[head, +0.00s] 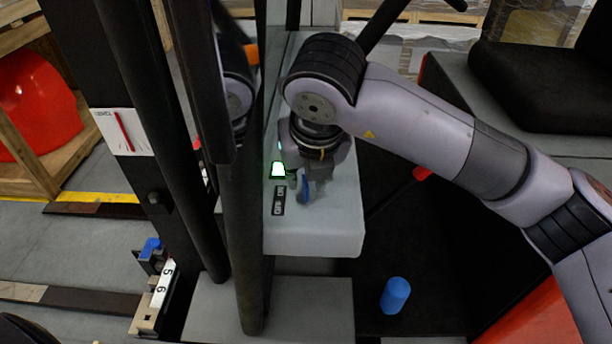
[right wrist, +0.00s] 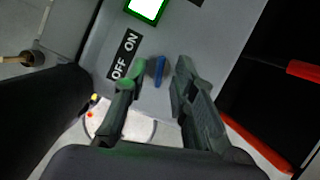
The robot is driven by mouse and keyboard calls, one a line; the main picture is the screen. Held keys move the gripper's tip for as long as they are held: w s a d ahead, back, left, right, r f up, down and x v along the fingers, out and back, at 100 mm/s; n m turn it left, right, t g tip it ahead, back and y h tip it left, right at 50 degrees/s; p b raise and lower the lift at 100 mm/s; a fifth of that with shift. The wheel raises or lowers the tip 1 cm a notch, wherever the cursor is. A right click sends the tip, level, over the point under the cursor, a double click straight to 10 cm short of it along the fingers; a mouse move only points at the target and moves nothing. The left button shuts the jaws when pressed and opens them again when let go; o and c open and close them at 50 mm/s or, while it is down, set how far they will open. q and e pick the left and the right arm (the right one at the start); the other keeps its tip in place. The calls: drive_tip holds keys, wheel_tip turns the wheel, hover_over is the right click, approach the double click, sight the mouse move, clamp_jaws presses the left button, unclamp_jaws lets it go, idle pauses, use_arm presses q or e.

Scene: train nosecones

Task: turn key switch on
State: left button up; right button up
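The key switch, a blue key (right wrist: 159,71) on the grey console, shows in the right wrist view beside a black OFF/ON label (right wrist: 125,54). In the head view the label (head: 278,201) is on the console, and the blue key (head: 304,190) is partly hidden by my gripper. My right gripper (right wrist: 157,78) is open, with one finger on each side of the key. A gap shows between the key and each finger. In the head view my right gripper (head: 303,178) points down at the console. My left gripper is not in view.
The grey console (head: 320,235) has a green-lit display (head: 278,170) next to the label. Dark vertical posts (head: 247,230) stand close on its left. A blue cylinder (head: 395,295) stands on the dark floor at right. A black seat (head: 540,85) is at upper right.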

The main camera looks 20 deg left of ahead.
drive_tip(key=v, duration=1.1)
